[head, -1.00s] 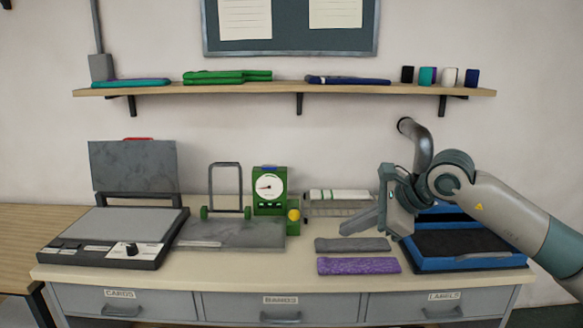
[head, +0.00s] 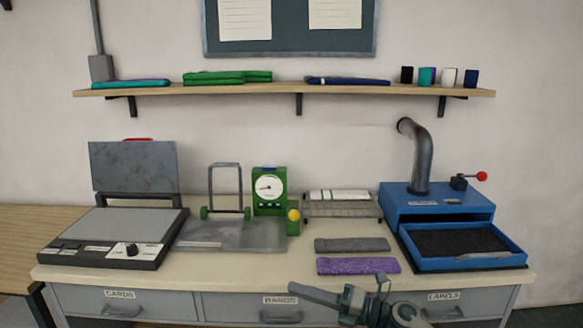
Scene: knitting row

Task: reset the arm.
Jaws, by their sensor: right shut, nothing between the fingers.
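My right gripper (head: 312,291) is low in the head view, in front of the bench's front edge and the drawers. Its fingers point left and are shut with nothing between them. It is below the purple knitted strip (head: 358,266) in the picture and apart from it. The rest of my right arm drops out of the bottom of the view. My left gripper is not in view.
A grey strip (head: 352,245) lies behind the purple one on the bench (head: 225,263). A blue box with an open tray (head: 470,262) stands at right, a wire rack (head: 343,208) behind the strips. A green dial gauge (head: 268,188) and a flat press (head: 113,235) stand further left.

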